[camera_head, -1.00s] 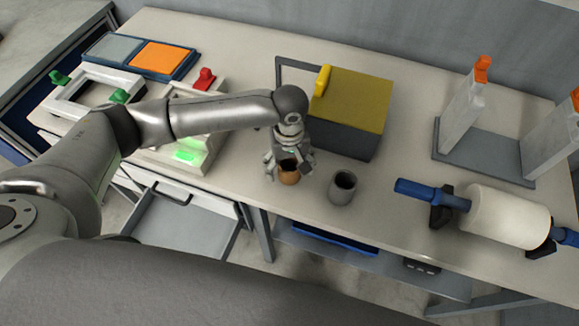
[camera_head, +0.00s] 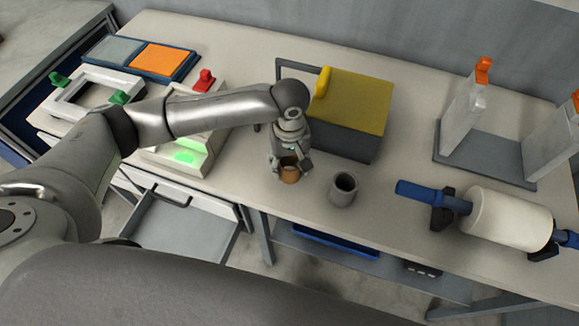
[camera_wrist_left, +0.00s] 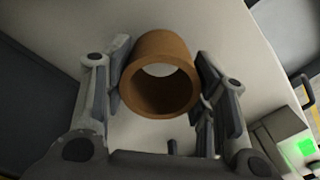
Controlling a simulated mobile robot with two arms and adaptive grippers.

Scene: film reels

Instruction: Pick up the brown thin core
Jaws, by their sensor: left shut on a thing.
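The brown core (camera_head: 289,175) is a short hollow ring standing upright on the table near its front edge. My left gripper (camera_head: 290,167) reaches down over it from above with its fingers on either side. In the left wrist view the brown core (camera_wrist_left: 160,78) sits between the two finger pads of my left gripper (camera_wrist_left: 160,92), which is shut on it. Its open end faces the camera. The gripper hides part of the core in the head view. My right gripper is not in view.
A grey core (camera_head: 343,189) stands just right of the brown one. A yellow-topped grey box (camera_head: 352,100) is behind the gripper. A white roll on a blue shaft (camera_head: 505,216) lies at the right. A drawer (camera_head: 185,226) is open below the table's front edge.

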